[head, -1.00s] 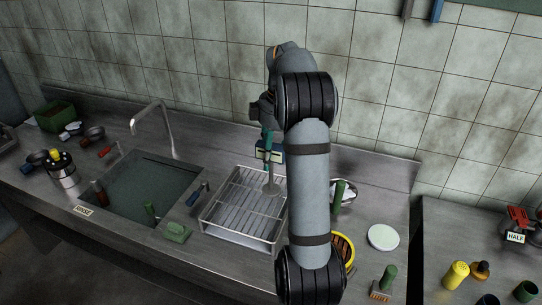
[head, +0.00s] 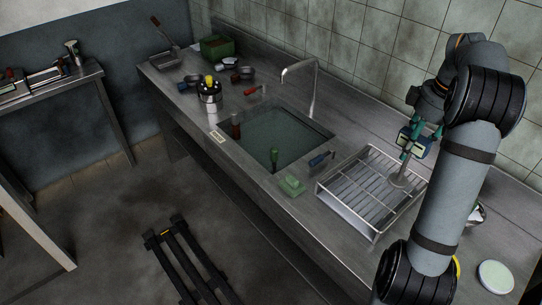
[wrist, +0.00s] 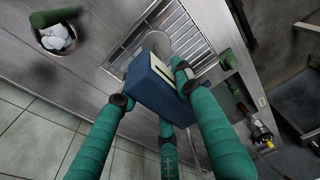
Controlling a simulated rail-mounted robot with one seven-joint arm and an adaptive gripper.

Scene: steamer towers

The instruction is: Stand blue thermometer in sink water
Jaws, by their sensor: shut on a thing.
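The blue thermometer (head: 405,139) is a blue block with a pale display face. It also shows in the wrist view (wrist: 154,94), tilted there. My gripper (head: 415,132), with green fingers, is shut on this block near the back of the drying rack. A thin stem and a grey round disc (head: 400,180) show below the block, over the rack; I cannot tell whether the disc touches the rack. The sink (head: 318,126) holds dark, greenish water and lies left of the rack, away from my gripper.
The wire drying rack (head: 339,203) stands between sink and arm. A tap (head: 313,85) rises behind the sink.

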